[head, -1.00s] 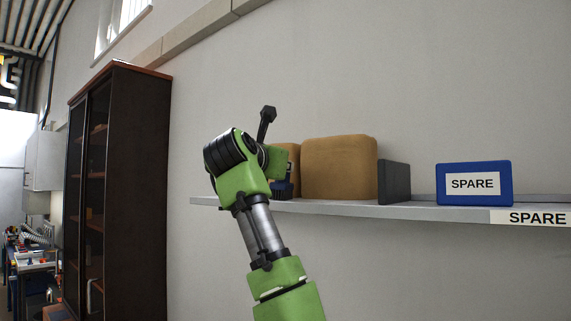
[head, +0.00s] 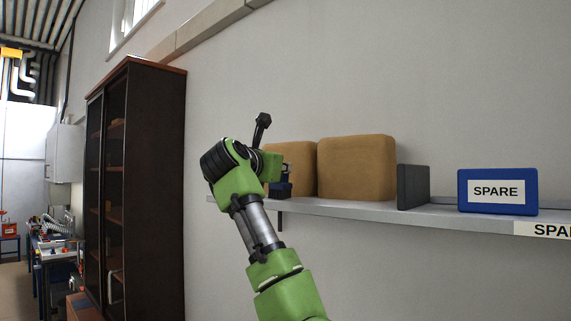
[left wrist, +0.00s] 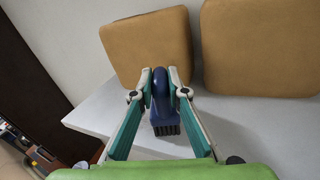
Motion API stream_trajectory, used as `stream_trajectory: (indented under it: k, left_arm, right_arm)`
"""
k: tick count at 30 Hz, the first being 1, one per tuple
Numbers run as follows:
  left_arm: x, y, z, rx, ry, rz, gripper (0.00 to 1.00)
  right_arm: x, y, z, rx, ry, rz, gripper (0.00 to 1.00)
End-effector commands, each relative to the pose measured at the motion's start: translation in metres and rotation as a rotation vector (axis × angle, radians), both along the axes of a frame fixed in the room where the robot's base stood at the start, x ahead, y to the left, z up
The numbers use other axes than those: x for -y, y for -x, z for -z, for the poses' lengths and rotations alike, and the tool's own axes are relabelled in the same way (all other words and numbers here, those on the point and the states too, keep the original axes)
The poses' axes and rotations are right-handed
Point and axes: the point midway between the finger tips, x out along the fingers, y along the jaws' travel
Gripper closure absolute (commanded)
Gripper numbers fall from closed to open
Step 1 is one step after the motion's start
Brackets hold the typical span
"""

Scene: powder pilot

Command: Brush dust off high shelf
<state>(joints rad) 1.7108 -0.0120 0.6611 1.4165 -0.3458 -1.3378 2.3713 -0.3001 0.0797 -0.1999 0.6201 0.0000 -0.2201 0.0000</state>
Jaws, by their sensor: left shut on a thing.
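The shelf (head: 440,216) is a light grey board along the wall, and its bare surface shows in the left wrist view (left wrist: 255,120). My left gripper (left wrist: 160,74) is shut on a dark blue brush (left wrist: 160,98) with dark bristles pointing down over the shelf. I cannot tell whether the bristles touch the board. In the head view, the brush (head: 281,188) shows small at the shelf's left end, and my wrist hides most of the gripper. No dust can be made out. My right gripper is not in view.
Two tan boxes stand on the shelf: a left one (head: 296,163), close behind the brush, and a right one (head: 356,167). A dark grey panel (head: 413,187) and a blue SPARE bin (head: 497,205) stand further right. A tall dark cabinet (head: 145,180) is at the left.

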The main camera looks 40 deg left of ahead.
Motion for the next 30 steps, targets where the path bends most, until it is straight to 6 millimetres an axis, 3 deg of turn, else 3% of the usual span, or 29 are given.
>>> stream_trajectory:
  k: [30]
  left_arm:
    - [-0.048,-0.005,0.001,-0.004,0.001,-0.001,1.0]
  right_arm:
    - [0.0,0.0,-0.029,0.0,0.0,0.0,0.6]
